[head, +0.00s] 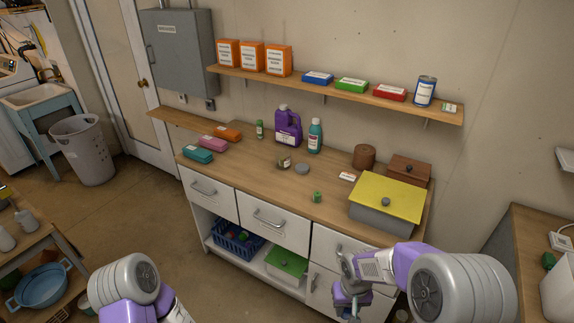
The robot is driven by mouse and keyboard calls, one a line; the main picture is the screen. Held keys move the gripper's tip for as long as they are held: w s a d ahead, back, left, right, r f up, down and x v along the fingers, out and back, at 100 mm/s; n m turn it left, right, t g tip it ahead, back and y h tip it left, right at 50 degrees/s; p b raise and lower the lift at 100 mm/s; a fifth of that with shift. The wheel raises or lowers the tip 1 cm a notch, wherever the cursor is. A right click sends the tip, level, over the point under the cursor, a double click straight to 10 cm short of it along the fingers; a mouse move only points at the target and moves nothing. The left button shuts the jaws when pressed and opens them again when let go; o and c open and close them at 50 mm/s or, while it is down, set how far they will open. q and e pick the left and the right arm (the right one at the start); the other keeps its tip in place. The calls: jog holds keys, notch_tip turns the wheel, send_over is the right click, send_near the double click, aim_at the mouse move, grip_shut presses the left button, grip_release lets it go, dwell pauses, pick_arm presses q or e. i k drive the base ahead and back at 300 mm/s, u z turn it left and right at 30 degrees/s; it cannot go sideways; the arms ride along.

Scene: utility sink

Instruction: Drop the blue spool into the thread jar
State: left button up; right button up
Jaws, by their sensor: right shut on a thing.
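A small glass jar (284,161) stands open on the wooden counter, with small coloured things inside; it looks like the thread jar. A round grey lid (301,168) lies beside it. A small green spool (318,197) stands nearer the counter's front edge. I cannot make out a blue spool. My right gripper (354,312) points down in front of the cabinet's right side, below the counter top and well away from the jar. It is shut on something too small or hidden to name. My left arm shows at the lower left, but its gripper is out of view.
A yellow-lidded box (387,202) stands on the counter's right, near my right arm. Purple (288,127) and teal (315,136) bottles stand behind the jar. White drawers (274,227) lie below. The counter's front middle is mostly clear.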

aim_at(282, 160)
jog(key=u, duration=0.75)
jog(key=i, duration=0.3)
jog(key=u, duration=0.6)
jog(key=i, duration=1.55)
jog(key=z, duration=1.15)
jog(key=i, duration=0.65)
jog(key=z, duration=0.75)
